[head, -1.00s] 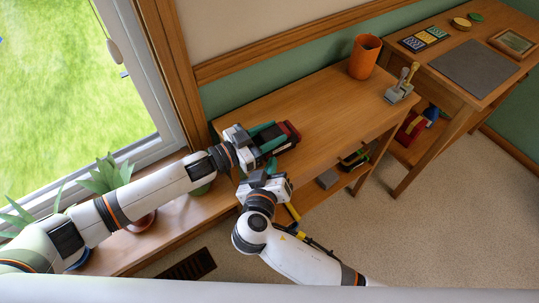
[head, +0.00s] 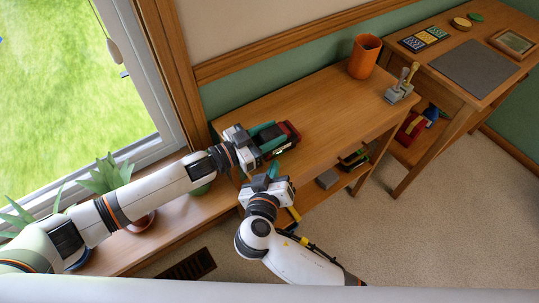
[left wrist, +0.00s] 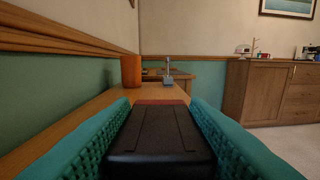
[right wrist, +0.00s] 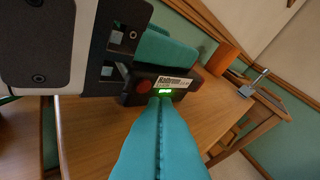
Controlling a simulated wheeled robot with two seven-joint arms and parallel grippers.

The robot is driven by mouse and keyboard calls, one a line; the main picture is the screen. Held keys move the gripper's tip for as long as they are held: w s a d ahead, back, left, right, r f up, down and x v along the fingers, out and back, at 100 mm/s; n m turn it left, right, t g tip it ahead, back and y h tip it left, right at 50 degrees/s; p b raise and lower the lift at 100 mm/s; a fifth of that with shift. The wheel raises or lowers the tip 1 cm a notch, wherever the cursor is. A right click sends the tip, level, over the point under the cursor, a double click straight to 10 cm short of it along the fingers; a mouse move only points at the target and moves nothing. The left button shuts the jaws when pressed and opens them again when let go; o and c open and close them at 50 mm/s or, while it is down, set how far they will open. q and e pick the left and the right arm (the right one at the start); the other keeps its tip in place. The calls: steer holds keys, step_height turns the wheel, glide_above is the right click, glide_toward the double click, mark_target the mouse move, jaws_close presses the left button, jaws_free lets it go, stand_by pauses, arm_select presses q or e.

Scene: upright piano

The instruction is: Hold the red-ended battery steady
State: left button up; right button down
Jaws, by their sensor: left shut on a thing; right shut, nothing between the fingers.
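The red-ended battery is a black block with a dark red end (head: 291,129), at the left part of the wooden desk top. My left gripper (head: 268,137) is shut on it, one teal finger on each side. In the left wrist view its black top (left wrist: 160,135) fills the space between the fingers. I cannot tell whether it touches the desk. My right gripper (head: 273,170) is shut and empty, just in front of the battery. In the right wrist view its tips (right wrist: 162,100) are at the battery's lit green indicator (right wrist: 165,91), below a white label and beside a red round part; contact is unclear.
The desk top (head: 320,100) is clear to the right of the battery. An orange cup (head: 364,57) and a grey lever device (head: 401,85) stand farther right. A potted plant (head: 110,177) is on the window sill under my left arm. A second table holds a grey mat (head: 475,69).

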steer(key=shift+s, duration=0.1)
steer(key=s+d, duration=0.1)
steer(key=s, duration=0.1)
steer(key=s+d, duration=0.1)
steer(key=s, duration=0.1)
steer(key=shift+d, duration=0.4)
stand_by(0.7)
arm_select(q)
steer(key=o, duration=1.4)
steer(key=shift+c, duration=0.2)
